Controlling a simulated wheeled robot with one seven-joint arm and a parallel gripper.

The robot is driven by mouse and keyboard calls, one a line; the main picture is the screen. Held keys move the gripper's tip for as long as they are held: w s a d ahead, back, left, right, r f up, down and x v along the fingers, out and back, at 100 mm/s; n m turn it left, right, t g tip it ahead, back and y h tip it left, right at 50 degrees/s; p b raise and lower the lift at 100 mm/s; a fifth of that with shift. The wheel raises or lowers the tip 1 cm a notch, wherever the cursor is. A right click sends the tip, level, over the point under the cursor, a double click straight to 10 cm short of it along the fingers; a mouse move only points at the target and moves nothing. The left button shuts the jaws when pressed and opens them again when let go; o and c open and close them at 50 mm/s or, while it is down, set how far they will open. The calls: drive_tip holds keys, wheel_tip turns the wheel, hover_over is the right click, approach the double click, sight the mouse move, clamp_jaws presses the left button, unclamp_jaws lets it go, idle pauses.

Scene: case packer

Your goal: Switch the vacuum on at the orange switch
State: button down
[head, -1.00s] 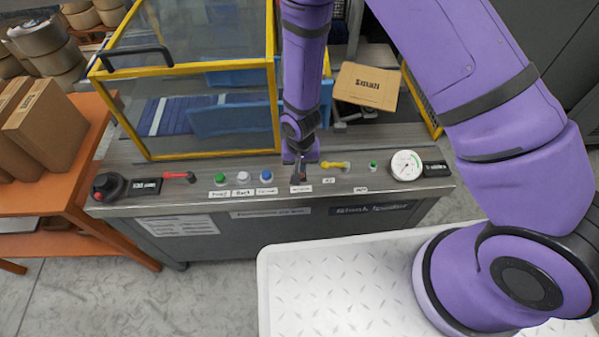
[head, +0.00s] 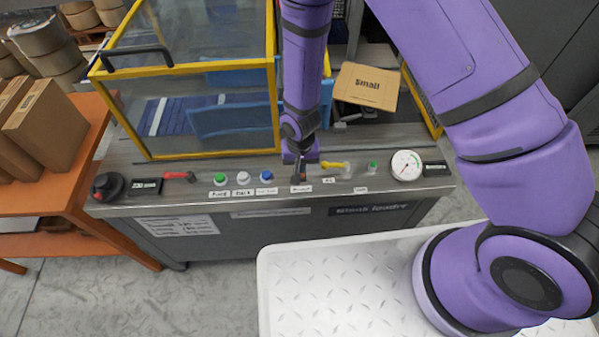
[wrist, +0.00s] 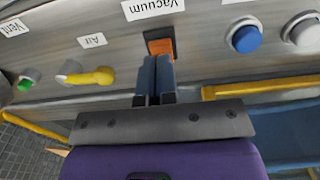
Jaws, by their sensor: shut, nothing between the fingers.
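The orange vacuum switch (wrist: 160,46) sits in a dark housing on the grey panel in the wrist view, beside the label reading Vacuum (wrist: 150,8). My gripper (wrist: 154,58) is shut and empty, with its fingertips at the edge of the switch and partly over it. I cannot tell whether they touch it. In the head view my gripper (head: 300,176) points down at the panel, and the switch is mostly hidden there.
A yellow air handle (head: 332,165), a green vent button (head: 373,167) and a gauge (head: 406,165) are to the right. Blue (head: 266,176), white (head: 243,178) and green (head: 220,179) buttons are to the left. A yellow-framed guard (head: 190,155) stands behind.

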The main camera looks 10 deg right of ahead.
drive_tip(key=shift+f, duration=1.35)
idle(1.3)
drive_tip(key=shift+r, duration=3.5)
drive_tip(key=d+r+t, duration=0.1)
drive_tip(key=d+r, duration=0.3)
drive_tip(key=r, duration=0.6)
drive_tip(key=w+d+r+t, duration=0.1)
drive_tip(key=d+r, duration=0.4)
drive_tip(key=r, duration=0.5)
drive_tip(key=d+r+t, duration=0.1)
drive_tip(key=d+r, duration=0.3)
drive_tip(key=r, duration=0.7)
drive_tip(key=s+d+r+t, duration=0.1)
drive_tip(key=s+d+r, duration=0.4)
drive_tip(key=s+r, duration=0.2)
drive_tip(key=s+d+r+t, duration=0.1)
drive_tip(key=s+d+r, duration=0.5)
drive_tip(key=s, duration=0.6)
wheel_tip(320, 180, up, 2)
drive_tip(key=shift+s+d+r, duration=0.15)
drive_tip(key=shift+s+d, duration=0.15)
